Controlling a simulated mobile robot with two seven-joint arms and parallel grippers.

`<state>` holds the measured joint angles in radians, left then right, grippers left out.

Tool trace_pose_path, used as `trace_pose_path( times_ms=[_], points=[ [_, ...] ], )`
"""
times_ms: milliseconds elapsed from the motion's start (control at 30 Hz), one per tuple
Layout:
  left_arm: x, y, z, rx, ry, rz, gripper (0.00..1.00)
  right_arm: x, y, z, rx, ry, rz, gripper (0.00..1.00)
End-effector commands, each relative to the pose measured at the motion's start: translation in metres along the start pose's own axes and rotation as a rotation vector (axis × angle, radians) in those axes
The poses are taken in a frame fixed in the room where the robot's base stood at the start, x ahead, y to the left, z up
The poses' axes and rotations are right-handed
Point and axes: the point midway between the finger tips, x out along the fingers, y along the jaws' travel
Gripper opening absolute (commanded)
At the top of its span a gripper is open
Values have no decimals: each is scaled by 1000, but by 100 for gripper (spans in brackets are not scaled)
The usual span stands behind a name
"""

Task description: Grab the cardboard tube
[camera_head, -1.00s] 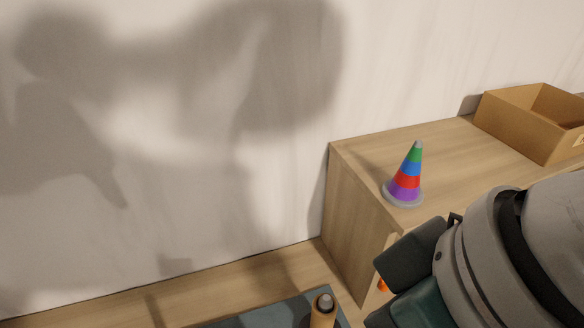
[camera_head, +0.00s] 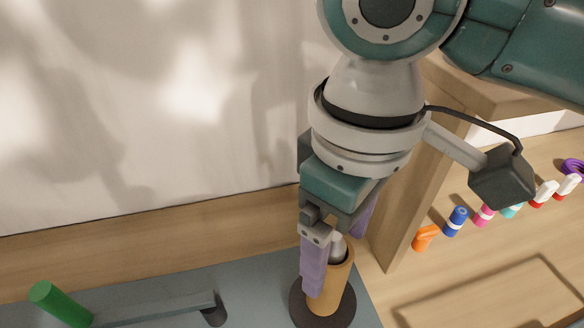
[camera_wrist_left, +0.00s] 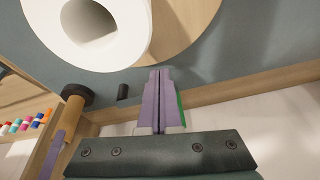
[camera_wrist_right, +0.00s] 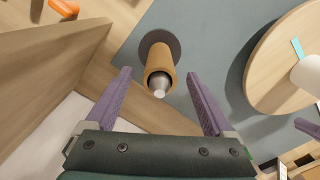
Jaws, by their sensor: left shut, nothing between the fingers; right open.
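The cardboard tube (camera_head: 333,283) is a short tan cylinder standing upright on a dark round base (camera_head: 347,312), with a grey metal tip at its top. My right gripper (camera_head: 338,242) points down at it, with one purple finger in front of the tube. In the right wrist view the tube (camera_wrist_right: 158,62) shows between the spread fingers (camera_wrist_right: 159,77), with a gap on each side. In the left wrist view my left gripper (camera_wrist_left: 158,76) is shut and empty, apart from the tube (camera_wrist_left: 72,110). The left gripper is not identifiable in the head view.
A white roll (camera_wrist_left: 135,40) stands on a wooden disc (camera_wrist_left: 190,30). A green cylinder (camera_head: 60,304) and a grey bar (camera_head: 155,309) lie left of the tube. A wooden cabinet side (camera_head: 410,215) rises close on the right. Several coloured small items, including an orange one (camera_head: 425,238), lie beyond it.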

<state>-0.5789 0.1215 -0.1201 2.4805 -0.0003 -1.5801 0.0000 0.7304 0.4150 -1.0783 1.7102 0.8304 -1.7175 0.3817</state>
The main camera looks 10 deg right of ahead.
Motion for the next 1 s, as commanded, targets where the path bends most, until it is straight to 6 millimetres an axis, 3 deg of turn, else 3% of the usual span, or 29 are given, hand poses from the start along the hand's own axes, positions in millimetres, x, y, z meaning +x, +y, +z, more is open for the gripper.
trace_pose_path(
  times_ms=[333, 667, 1000],
  points=[
    [6, 2, 2, -7, 0, 5, 0, 48, -1, -4, -1, -2, 1, 87],
    [6, 2, 2, -6, 0, 4, 0, 54, 0, -4, -2, 2, 2, 86],
    [6, 0, 3, 2, -2, -1, 0, 54, 0, -4, -2, 2, 1, 48]
  ],
)
